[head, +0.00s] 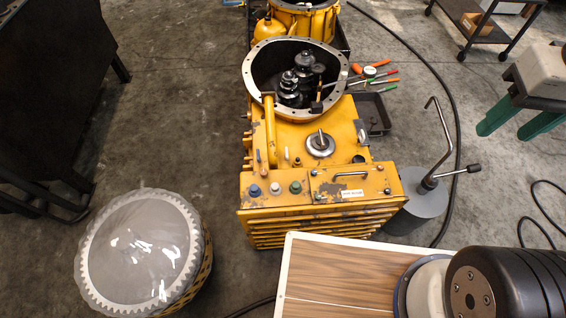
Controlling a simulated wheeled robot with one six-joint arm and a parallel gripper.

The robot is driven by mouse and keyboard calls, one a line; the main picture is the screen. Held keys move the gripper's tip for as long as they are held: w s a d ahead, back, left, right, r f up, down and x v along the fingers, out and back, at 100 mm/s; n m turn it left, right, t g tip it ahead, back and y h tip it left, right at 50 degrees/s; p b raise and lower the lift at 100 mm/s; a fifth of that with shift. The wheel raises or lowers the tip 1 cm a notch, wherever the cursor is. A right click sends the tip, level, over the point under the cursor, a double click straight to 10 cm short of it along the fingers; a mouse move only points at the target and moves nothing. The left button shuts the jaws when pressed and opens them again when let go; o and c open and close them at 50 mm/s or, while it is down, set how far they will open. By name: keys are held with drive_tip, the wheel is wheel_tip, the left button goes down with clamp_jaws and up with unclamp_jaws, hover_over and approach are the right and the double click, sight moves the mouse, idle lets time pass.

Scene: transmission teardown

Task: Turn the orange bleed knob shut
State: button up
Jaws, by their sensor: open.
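I cannot clearly make out an orange bleed knob in the head view. The yellow machine (300,150) stands in the middle, with an open round housing (257,92) at its far end holding dark gears (289,85). On its near top edge sit a blue cap (254,190), a whitish cap (275,188) and a green cap (295,187). A round silver plate with a small upright lever (320,144) is on its top. A small orange piece (357,69) shows among tools right of the housing. My gripper is not in view.
A grey canister with a crank handle (415,203) stands right of the machine. A plastic-covered gear on a drum (140,255) is at lower left. A dark cable (452,110) runs along the floor.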

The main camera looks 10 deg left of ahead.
drive_tip(key=w+a+f+n, duration=0.2)
drive_tip(key=w+a, duration=0.3)
drive_tip(key=w, duration=0.5)
drive_tip(key=w+a+f+n, duration=0.3)
drive_tip(key=w+a+f, duration=0.6)
drive_tip(key=w+a, duration=0.15)
drive_tip(key=n+g, duration=0.1)
drive_tip(key=n, duration=0.5)
hover_over(264, 171)
wheel_tip(264, 171, down, 35)
drive_tip(key=shift+s+a, duration=0.1)
wheel_tip(264, 171, down, 7)
drive_tip(key=shift+f, duration=0.2)
drive_tip(key=c, duration=1)
